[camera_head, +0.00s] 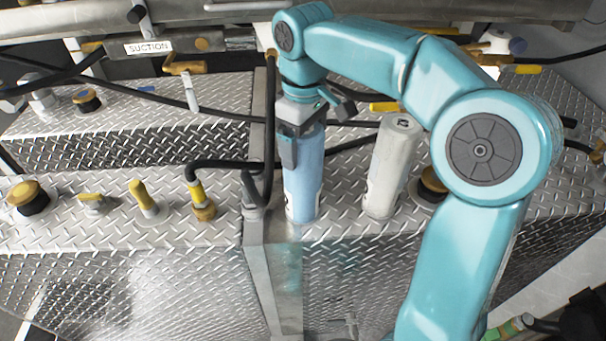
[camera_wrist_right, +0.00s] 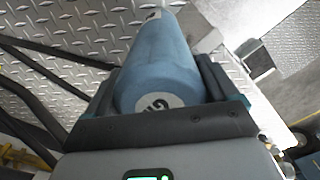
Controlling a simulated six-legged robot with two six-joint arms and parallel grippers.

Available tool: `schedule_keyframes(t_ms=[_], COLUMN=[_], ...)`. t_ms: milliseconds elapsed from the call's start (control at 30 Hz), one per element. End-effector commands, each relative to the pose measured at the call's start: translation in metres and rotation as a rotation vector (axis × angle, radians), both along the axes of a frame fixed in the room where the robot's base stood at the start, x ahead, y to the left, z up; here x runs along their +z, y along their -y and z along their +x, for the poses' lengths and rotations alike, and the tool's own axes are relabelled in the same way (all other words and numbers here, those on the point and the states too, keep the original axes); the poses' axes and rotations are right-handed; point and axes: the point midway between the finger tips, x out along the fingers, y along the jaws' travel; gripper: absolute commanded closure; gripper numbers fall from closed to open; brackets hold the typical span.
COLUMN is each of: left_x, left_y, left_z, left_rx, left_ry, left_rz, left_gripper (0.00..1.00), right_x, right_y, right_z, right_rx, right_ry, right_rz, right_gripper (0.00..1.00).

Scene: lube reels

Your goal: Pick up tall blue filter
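The tall blue filter (camera_head: 304,175) is a blue cylinder with a white label low on its side. It stands upright on the diamond-plate deck, near the metal divider. My right gripper (camera_head: 300,130) reaches down from above, with its fingers around the filter's upper end. In the right wrist view the filter (camera_wrist_right: 160,65) lies between the two dark fingers, its round end with a white lettered disc facing the camera. The fingers are close along both sides; whether they press on it is not clear. My left gripper is out of view.
A white-grey cylinder (camera_head: 391,165) stands just right of the blue filter. Black hoses (camera_head: 225,165) run close on the left. Yellow-capped fittings (camera_head: 143,198) line the left deck. A rail with a SUCTION label (camera_head: 148,46) crosses behind.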

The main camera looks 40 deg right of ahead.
Motion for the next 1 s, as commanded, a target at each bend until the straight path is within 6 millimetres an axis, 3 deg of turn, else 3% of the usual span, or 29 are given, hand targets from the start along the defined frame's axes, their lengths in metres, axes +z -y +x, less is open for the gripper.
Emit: schedule_keyframes(t_ms=[33,200,467,667,767,1000], left_x=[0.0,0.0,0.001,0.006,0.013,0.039], left_y=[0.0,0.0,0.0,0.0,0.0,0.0], left_z=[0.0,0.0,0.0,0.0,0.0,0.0], left_rx=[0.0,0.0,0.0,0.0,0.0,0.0], left_ry=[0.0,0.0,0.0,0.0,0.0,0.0], left_rz=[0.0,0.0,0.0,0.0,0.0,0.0], left_gripper=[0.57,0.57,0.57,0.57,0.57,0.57], right_x=[0.0,0.0,0.002,0.022,0.047,0.127], right_y=[0.0,0.0,0.0,0.0,0.0,0.0], right_z=[0.0,0.0,0.0,0.001,0.001,0.001], right_rx=[0.0,0.0,0.0,0.0,0.0,0.0], right_ry=[0.0,0.0,0.001,0.003,0.005,0.006], right_rz=[-0.001,-0.001,-0.002,-0.001,-0.002,-0.001], right_gripper=[0.33,0.86,0.86,0.86,0.86,0.86])
